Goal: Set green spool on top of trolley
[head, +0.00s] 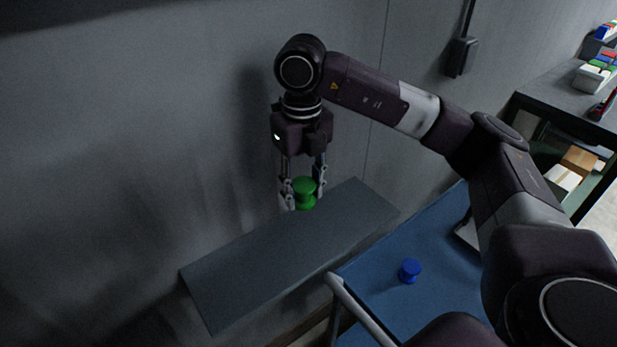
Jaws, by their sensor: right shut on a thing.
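The green spool (305,194) is between the fingers of my right gripper (304,193), which points down and is shut on it. The spool is upright, over the far part of a grey wall shelf (270,262); I cannot tell whether it touches the shelf. The trolley (375,262) has a blue top and a pale handle bar, and stands to the right of the shelf, partly hidden by my right arm. My left gripper is not in view.
A blue spool (409,271) stands on the trolley top near its handle end. A grey item on the trolley is partly hidden by my arm. A dark workbench (545,104) with bins stands at the upper right. The shelf is otherwise bare.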

